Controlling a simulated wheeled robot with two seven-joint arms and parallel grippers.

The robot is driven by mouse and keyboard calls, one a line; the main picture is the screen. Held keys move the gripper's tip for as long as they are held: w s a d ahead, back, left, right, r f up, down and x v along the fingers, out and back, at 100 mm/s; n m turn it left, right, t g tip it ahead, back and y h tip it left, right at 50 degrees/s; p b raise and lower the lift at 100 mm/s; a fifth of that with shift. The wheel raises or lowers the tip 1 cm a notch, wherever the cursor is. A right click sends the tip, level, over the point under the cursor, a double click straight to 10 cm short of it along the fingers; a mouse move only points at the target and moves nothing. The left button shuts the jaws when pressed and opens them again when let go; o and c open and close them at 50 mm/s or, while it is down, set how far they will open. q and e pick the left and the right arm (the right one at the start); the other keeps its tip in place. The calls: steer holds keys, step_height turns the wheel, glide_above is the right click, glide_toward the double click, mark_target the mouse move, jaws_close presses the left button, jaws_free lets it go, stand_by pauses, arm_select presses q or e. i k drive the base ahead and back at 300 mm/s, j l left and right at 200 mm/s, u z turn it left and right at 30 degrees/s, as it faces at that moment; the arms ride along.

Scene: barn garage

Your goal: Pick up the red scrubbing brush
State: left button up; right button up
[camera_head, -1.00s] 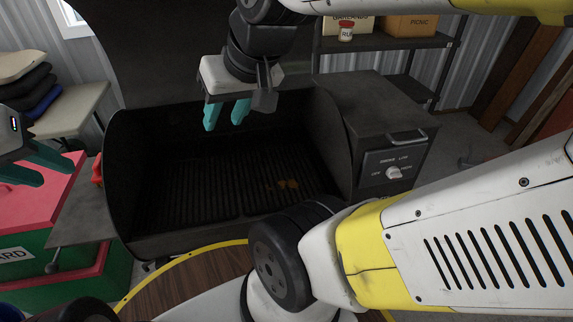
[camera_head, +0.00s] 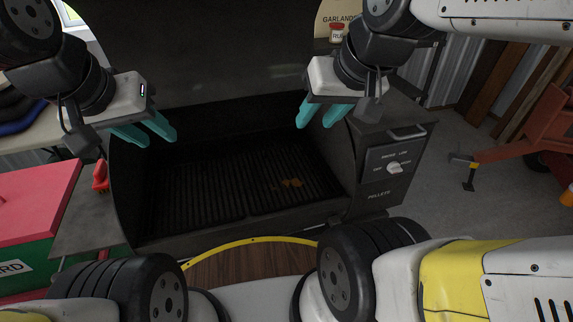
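A small red object, seemingly the red scrubbing brush (camera_head: 100,177), is at the left end of the grill by its side shelf. Only part of it shows, and its bristles cannot be made out. My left gripper (camera_head: 146,132) is open and empty, above and to the right of the red object, near the grill's left edge. It is apart from the red object. My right gripper (camera_head: 318,112) is open and empty over the right part of the grill, far from the red object.
The open grill (camera_head: 235,175) has a dark grate with a brown stain. Its side shelf (camera_head: 88,222) juts out at left, beside a red-lidded green box (camera_head: 35,205). A control box (camera_head: 392,165) with a knob stands at right. A jar (camera_head: 337,32) stands behind.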

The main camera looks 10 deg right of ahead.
mark_target(101, 184)
steer(key=j+z, duration=0.15)
steer(key=j, duration=0.35)
steer(key=j+z, duration=0.15)
steer(key=j, duration=0.35)
steer(key=k+j+z, duration=0.15)
steer(key=j, duration=0.3)
steer(key=k+j+z, duration=0.2)
steer(key=j, duration=0.3)
steer(key=i, duration=0.1)
